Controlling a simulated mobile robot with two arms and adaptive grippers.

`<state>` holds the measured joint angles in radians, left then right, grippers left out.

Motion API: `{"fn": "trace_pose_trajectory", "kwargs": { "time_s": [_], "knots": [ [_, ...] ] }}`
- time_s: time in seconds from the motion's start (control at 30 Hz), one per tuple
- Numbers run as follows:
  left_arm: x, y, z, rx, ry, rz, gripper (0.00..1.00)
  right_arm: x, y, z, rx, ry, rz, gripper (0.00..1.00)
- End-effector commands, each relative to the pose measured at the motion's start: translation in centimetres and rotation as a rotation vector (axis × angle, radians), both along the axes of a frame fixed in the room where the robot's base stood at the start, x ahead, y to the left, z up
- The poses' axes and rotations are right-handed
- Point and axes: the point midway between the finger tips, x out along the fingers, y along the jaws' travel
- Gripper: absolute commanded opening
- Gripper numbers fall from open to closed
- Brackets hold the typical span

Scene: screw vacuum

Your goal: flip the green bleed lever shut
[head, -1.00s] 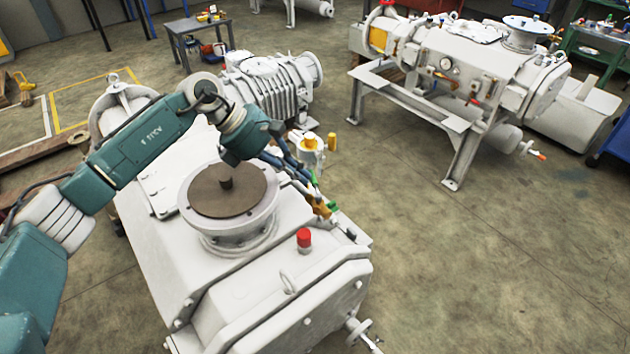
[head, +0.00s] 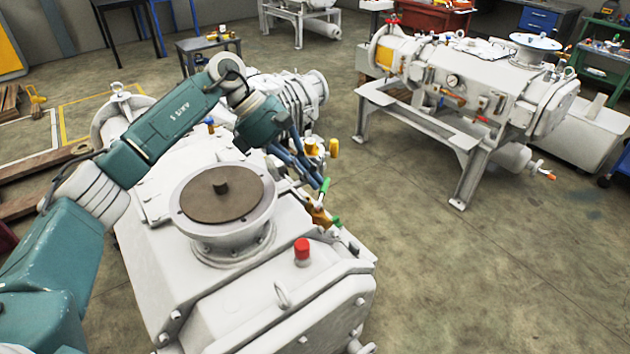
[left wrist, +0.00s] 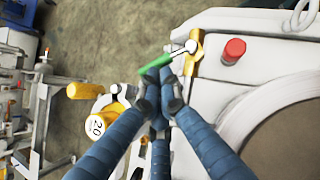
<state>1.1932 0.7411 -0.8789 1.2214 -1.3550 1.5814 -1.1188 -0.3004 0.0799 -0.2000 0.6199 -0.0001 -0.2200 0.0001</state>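The green bleed lever (head: 324,186) stands up from a brass valve (head: 320,214) on the side of the near white pump. In the left wrist view the green grip (left wrist: 155,65) sticks out to the left of the brass body (left wrist: 195,52) on a thin metal bar. My left gripper (left wrist: 160,92) has its blue fingers drawn together, with the tips right beside the green grip. I cannot tell whether they touch it. The gripper also shows in the head view (head: 313,178), beside the lever. My right gripper is in neither view.
A red cap (head: 302,250) and a round flange with a brown disc (head: 222,194) sit on the pump top. Another green piece (head: 337,221) is just below the valve. A yellow-topped gauge (left wrist: 97,124) is close to my fingers.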

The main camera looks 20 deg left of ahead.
Motion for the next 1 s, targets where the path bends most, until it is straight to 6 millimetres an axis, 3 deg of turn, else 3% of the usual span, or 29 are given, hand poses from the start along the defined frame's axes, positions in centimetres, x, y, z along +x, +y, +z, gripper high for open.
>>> {"fn": "trace_pose_trajectory", "kwargs": {
  "time_s": [1.0],
  "knots": [
    [0.7,-1.5,0.0,-0.001,-0.001,0.008,0.0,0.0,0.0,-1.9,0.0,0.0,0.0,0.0]
  ]
}}
